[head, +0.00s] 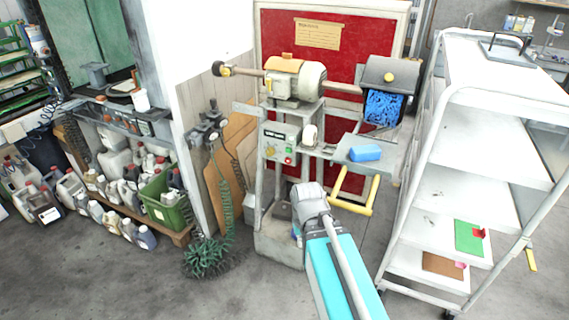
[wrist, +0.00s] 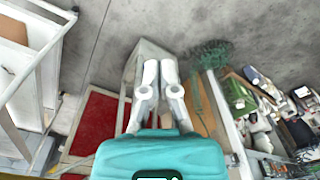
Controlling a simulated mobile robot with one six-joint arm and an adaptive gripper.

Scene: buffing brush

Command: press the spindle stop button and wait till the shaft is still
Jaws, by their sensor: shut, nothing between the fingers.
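The buffing machine's grey control box (head: 280,143) sits on its stand below the motor (head: 295,80). It has a dark label, a yellow knob (head: 270,151), and a small green button with a red button (head: 288,160) below it. Lettering is too small to read. The shaft (head: 343,88) runs right to a blue brush (head: 383,108) under a dark hood. Whether it turns cannot be told. My gripper (wrist: 159,65) is shut and empty in the wrist view, over the machine's base.
A blue block (head: 365,153) lies on the machine's side shelf, above a yellow handle (head: 355,196). A white shelf trolley (head: 497,150) stands close on the right. A green coiled hose (head: 207,255) and a green crate (head: 163,200) are left. The floor at front left is clear.

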